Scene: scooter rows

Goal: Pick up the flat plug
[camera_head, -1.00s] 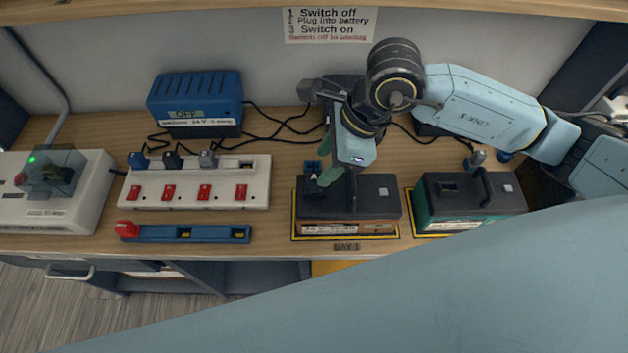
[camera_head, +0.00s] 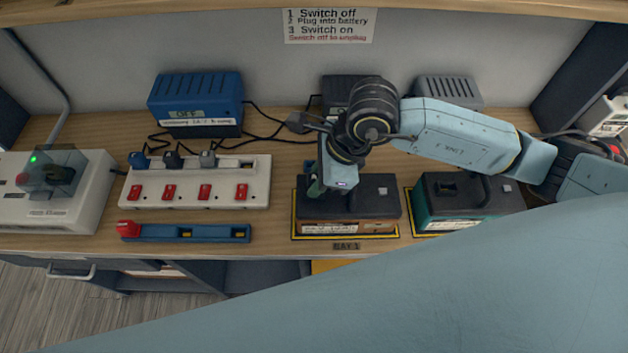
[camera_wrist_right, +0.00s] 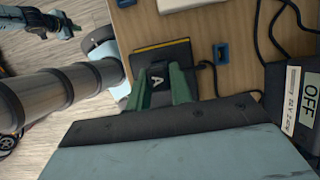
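My right gripper (camera_head: 316,188) is low over the left part of the black-topped battery (camera_head: 372,190) in the marked bay. In the right wrist view its green fingers (camera_wrist_right: 159,84) close on both sides of a black piece marked "A", which I take for the flat plug (camera_wrist_right: 158,77). A black cable runs from beside the fingers. In the head view the gripper hides the plug. A blue holder (camera_wrist_right: 221,52) stands apart from the fingers and looks empty. My left gripper (camera_wrist_right: 68,25) shows small at the wrist view's edge, too unclear to read.
A white switch strip (camera_head: 195,195) with several plugs and a blue slotted bar (camera_head: 185,234) lie to the left. A blue charger (camera_head: 195,100) stands behind, with loose cables on the wooden bench. A green battery (camera_head: 470,205) stands to the right.

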